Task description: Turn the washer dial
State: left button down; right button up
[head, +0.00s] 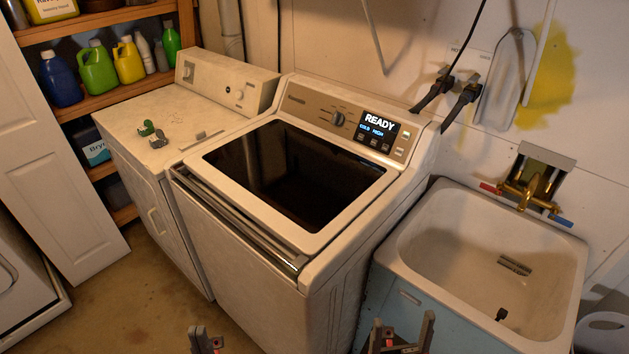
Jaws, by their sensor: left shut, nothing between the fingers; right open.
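The washer (345,245) stands in the middle of the head view, a white top-loader with a dark glass lid. Its dark round dial (337,118) sits on the tan control panel, left of a lit display (378,130) that reads READY. My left gripper (206,340) is at the bottom edge, shut and empty, in front of the washer and well below the dial. My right gripper (402,335) is at the bottom edge, open and empty, near the washer's front right side. Both are far from the dial.
A white dryer (150,110) with green and grey small items on top stands left of the washer. A utility sink (465,250) with a brass faucet (530,190) stands at the right. Shelves with bottles (97,68) are at the back left. Open floor (150,300) lies at the front left.

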aim_at(338, 118)
jog(key=i+j+z, duration=0.1)
jog(key=j, duration=0.3)
jog(key=i+j+z, duration=0.15)
jog(key=j, duration=0.25)
jog(key=i+j+z, duration=0.1)
jog(key=j, duration=0.35)
jog(key=i+j+z, duration=0.15)
jog(key=j, duration=0.3)
jog(key=i+j+z, duration=0.1)
jog(key=j, duration=0.3)
jog(key=i+j+z, duration=0.1)
jog(key=j, duration=0.25)
jog(key=i+j+z, duration=0.15)
jog(key=i+j, duration=0.15)
jog(key=i+j+z, duration=0.1)
jog(key=j, duration=0.35)
jog(key=i, duration=0.05)
